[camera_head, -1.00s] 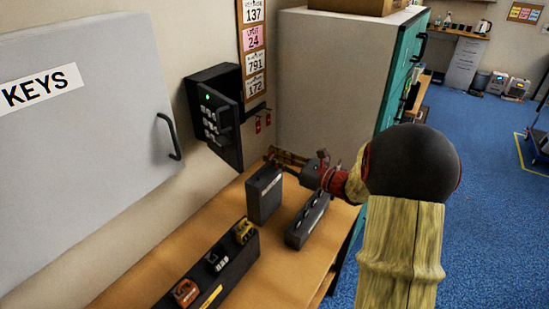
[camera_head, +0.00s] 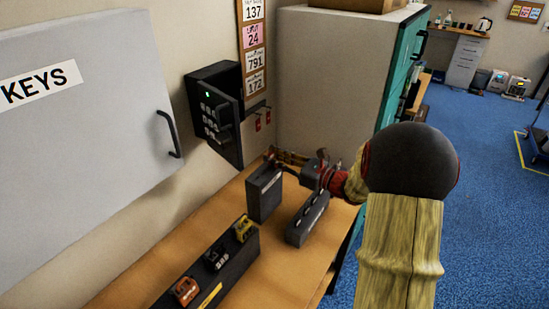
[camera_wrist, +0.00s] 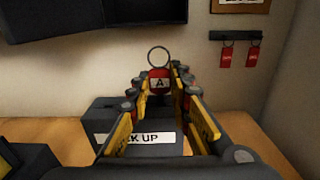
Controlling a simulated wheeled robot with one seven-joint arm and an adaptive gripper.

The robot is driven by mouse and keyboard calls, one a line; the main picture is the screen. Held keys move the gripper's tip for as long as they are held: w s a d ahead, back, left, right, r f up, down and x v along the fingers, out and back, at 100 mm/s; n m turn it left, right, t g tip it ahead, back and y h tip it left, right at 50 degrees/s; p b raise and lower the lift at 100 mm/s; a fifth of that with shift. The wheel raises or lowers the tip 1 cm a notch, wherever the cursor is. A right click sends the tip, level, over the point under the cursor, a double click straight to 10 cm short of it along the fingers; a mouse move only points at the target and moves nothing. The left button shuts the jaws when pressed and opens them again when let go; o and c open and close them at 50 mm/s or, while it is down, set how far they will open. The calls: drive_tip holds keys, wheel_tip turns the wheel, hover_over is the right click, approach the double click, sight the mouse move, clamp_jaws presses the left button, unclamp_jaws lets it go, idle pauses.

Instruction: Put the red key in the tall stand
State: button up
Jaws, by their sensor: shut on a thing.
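The red key, with a red tag marked "A" (camera_wrist: 159,84) and a metal ring above it, is held between the fingertips of my gripper (camera_wrist: 157,90) in the wrist view. The tall stand is a dark upright block (camera_head: 262,194) on the bench in the head view. In the wrist view, a dark block with a white label ending in "K UP" (camera_wrist: 108,116) shows beyond and below the fingers.
A low dark stand (camera_head: 307,219) lies right of the tall one. A long dark rack (camera_head: 222,272) with several padlock-like items is at the front left. A black keypad box (camera_head: 216,112) and a hook rail with two red tags (camera_wrist: 236,36) are on the wall.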

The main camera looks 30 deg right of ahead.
drive_tip(key=shift+f+b, duration=0.3)
drive_tip(key=shift+f, duration=0.7)
idle(0.9)
drive_tip(key=o, duration=0.9)
drive_tip(key=shift+s+a+f, duration=0.1)
drive_tip(key=shift+s+f, duration=0.05)
drive_tip(key=p+v, duration=0.1)
drive_tip(key=v, duration=0.7)
drive_tip(key=shift+p, duration=0.4)
drive_tip(key=shift+r, duration=0.25)
